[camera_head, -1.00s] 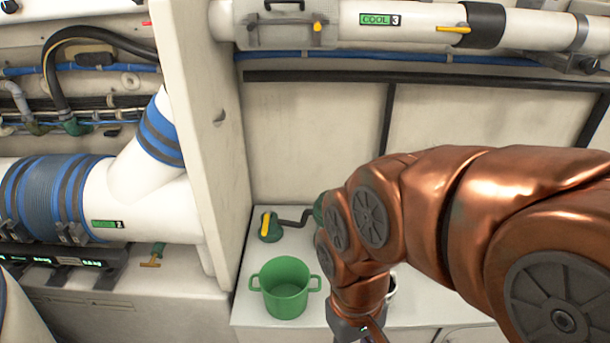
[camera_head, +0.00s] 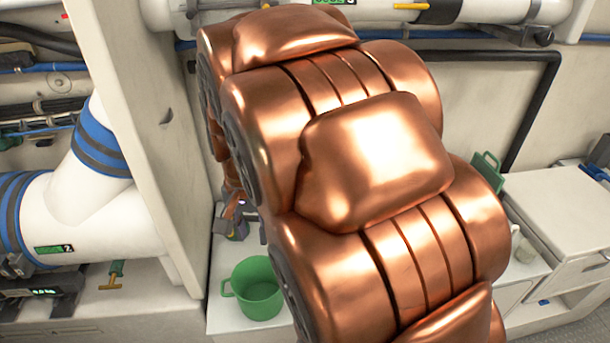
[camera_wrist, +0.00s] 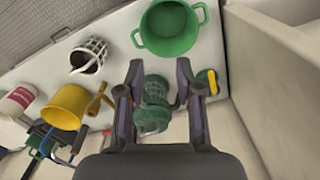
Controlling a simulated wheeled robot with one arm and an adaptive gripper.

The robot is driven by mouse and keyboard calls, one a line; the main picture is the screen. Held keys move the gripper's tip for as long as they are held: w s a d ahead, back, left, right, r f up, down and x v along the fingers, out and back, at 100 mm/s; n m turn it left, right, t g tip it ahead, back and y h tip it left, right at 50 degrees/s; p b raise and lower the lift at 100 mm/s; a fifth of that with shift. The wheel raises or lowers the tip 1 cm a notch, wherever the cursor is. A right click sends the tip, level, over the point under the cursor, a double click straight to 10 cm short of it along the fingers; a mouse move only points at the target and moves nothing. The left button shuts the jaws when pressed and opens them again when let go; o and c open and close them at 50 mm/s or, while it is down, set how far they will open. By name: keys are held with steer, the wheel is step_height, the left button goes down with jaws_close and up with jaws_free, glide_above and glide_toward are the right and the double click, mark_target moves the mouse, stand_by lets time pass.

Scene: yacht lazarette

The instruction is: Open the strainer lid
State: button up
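In the wrist view, a dark green, ridged round fitting (camera_wrist: 153,105), which looks like the strainer with its lid, stands between the fingers of my gripper (camera_wrist: 160,85). The fingers are spread on either side of it, with gaps showing. The lid cannot be clearly told from the body. In the head view, my gripper (camera_head: 237,218) is small and partly hidden beside my copper arm, over the white bench near the wall panel. The strainer is hidden there.
A green pot (camera_wrist: 168,48) stands close by; it also shows in the head view (camera_head: 260,298). A yellow-handled valve (camera_wrist: 208,80) sits just right of my gripper. A white basket (camera_wrist: 89,55), yellow bucket (camera_wrist: 65,107) and wooden mallet (camera_wrist: 98,103) lie left.

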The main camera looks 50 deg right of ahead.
steer(key=w+d+m+t+h+p, duration=0.1)
steer(key=w+d+m, duration=0.45)
steer(key=d, duration=0.75)
steer(key=w+d+m+t+p, duration=0.1)
steer(key=w+d+m, duration=0.1)
steer(key=d+m, duration=0.85)
steer(key=shift+w+d+f+n+p, duration=0.15)
steer(key=shift+d+f+n+p, duration=0.2)
steer(key=shift+f, duration=0.95)
steer(key=shift+w+d+f+n+p, duration=0.1)
steer(key=shift+d+f+n+p, duration=0.3)
steer(key=shift+f, duration=0.9)
steer(key=shift+w+d+f+n+p, duration=0.2)
steer(key=shift+d+f, duration=0.35)
steer(key=shift+f, duration=0.75)
jaws_close()
